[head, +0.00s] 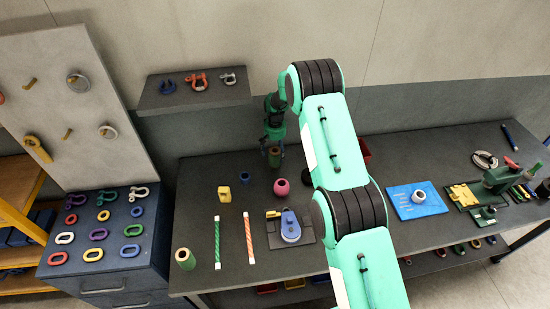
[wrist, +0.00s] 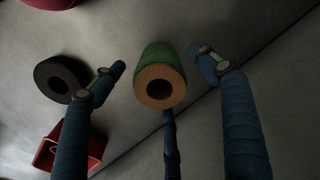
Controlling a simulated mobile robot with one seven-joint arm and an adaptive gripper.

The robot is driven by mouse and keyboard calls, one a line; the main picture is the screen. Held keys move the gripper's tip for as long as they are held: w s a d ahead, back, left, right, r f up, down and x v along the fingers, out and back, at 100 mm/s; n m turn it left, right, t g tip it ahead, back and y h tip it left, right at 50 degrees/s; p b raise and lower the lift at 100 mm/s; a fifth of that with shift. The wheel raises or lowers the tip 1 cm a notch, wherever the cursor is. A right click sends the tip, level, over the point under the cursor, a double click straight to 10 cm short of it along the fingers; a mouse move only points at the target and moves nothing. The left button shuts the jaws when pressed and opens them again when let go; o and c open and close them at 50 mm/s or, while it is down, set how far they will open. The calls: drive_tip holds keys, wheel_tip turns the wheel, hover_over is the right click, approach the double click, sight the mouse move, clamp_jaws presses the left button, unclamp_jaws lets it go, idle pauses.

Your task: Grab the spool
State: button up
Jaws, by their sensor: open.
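A spool (wrist: 160,75), wound in green with a tan end and a dark hole, shows in the wrist view between the spread fingers. In the head view the spool (head: 275,157) stands on the back of the dark workbench, right beneath my gripper (head: 272,143). In the wrist view my gripper (wrist: 158,62) is open, with a blue finger on each side of the spool and a gap to both. A third finger reaches up below its tan end; I cannot tell whether it touches. A similar green and tan spool (head: 185,259) stands at the bench's front left corner.
A black ring (wrist: 61,79) and a red bin (wrist: 82,148) lie to the left in the wrist view. A pink round thing (head: 281,187) stands in front of the spool. A wall shelf (head: 165,100) with shackles hangs behind, left of my gripper.

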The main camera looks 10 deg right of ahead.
drive_tip(key=shift+f, duration=1.35)
drive_tip(key=c, duration=1.4)
drive_tip(key=shift+r, duration=0.15)
drive_tip(key=shift+r+b, duration=0.6)
drive_tip(key=shift+r, duration=4.3)
